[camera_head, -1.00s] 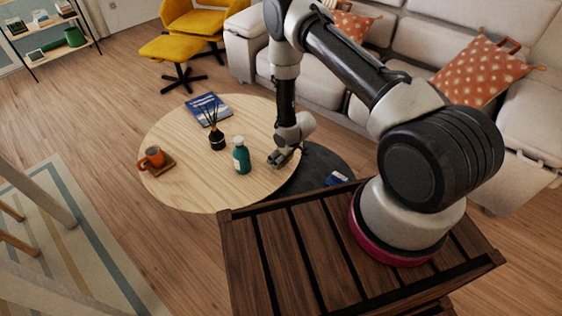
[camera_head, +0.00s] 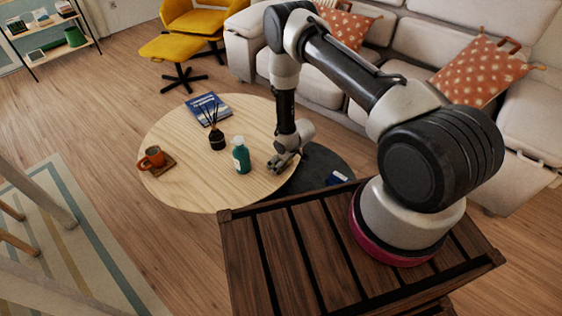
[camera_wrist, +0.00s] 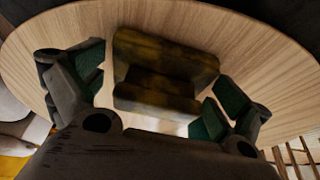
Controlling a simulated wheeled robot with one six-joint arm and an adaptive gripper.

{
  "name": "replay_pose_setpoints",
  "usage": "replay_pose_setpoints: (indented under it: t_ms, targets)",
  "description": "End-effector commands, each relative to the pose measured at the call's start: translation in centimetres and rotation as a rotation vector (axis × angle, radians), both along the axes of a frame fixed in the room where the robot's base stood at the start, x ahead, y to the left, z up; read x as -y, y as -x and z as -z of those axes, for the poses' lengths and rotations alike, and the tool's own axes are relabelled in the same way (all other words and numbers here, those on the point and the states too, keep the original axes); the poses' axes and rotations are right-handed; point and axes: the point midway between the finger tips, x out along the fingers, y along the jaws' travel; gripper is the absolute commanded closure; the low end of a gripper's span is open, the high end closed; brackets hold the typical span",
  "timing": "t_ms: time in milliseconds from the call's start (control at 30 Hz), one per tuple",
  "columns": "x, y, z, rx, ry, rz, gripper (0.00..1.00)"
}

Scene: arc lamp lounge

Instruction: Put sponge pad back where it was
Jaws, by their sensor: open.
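The sponge pad (camera_wrist: 165,70) is a dark yellow-brown block on the pale wooden round table in the wrist view. It lies between the two green-padded fingers of my gripper (camera_wrist: 166,92), which are spread, with wood showing between each finger and the pad. In the head view my gripper (camera_head: 283,163) is low at the right edge of the round table (camera_head: 190,185), just right of the teal bottle. The sponge pad cannot be made out there; the gripper seems to hide it.
A teal bottle (camera_head: 241,157) stands close left of my gripper. A reed diffuser (camera_head: 217,140), a blue book (camera_head: 208,106) and an orange mug (camera_head: 154,156) on a coaster are farther left. A lower dark table (camera_head: 318,165) carries a small blue item (camera_head: 337,178). A sofa (camera_head: 400,75) stands behind.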

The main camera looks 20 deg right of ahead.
Motion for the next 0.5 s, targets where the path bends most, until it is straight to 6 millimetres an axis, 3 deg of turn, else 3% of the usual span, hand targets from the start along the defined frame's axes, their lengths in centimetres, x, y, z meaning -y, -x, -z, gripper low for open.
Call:
replay_pose_setpoints:
  t_ms: [167,500]
  targets:
    - [0.3,0.3,-1.6,0.001,-0.001,0.001,0.00]
    - [1.9,2.7,-8.5,0.001,0.000,0.000,0.00]
